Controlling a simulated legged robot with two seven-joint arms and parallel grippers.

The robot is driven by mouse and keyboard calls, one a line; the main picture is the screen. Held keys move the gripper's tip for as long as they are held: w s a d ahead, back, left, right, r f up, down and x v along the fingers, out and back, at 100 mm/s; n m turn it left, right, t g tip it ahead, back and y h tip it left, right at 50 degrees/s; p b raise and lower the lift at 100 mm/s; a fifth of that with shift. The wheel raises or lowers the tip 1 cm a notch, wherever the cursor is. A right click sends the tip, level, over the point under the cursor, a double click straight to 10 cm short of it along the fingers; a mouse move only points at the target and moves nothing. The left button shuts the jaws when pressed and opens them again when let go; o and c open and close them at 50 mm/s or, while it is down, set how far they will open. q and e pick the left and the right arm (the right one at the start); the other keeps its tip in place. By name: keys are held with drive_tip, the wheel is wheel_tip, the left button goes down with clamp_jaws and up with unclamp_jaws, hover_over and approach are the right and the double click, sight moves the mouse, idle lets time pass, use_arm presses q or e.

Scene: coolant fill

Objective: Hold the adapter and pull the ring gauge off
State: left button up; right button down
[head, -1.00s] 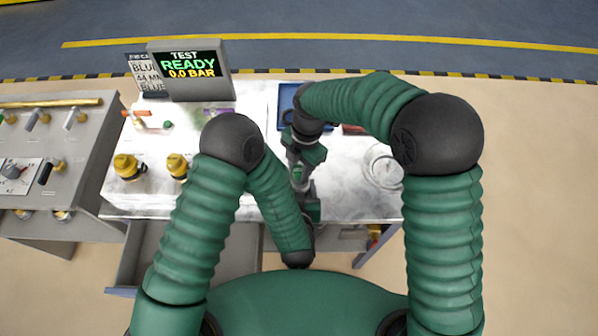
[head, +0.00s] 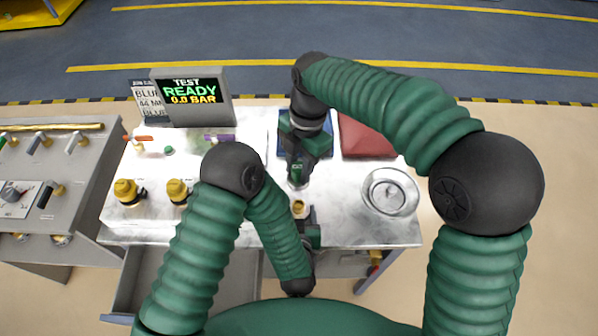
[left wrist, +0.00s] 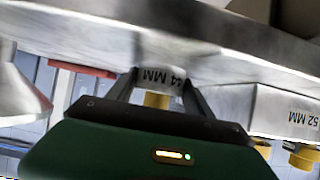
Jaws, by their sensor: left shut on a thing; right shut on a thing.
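The adapter (head: 299,207) shows a yellow top in the head view, just above my left gripper (head: 307,226). In the left wrist view the fingers of my left gripper (left wrist: 160,90) are shut on the adapter (left wrist: 163,76), a pale piece labelled 44 MM with a yellow part. My right gripper (head: 297,180) is shut beyond the adapter, with a small gap between them. A pale, ring-like piece, seemingly the ring gauge (head: 297,186), shows at its fingertips; most of it is hidden by the gripper.
A metal dish (head: 390,193) stands right on the worktop (head: 345,212). A red box (head: 365,137) and a blue tray (head: 284,148) lie at the back. Two yellow-topped fittings (head: 126,191) (head: 178,191) stand left. A screen (head: 192,97) reads READY. A drawer (head: 180,279) is open below.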

idle(0.3)
use_arm(q)
drive_tip(key=o, duration=1.3)
wheel_tip(320, 180, up, 10)
drive_tip(key=shift+f, duration=0.1)
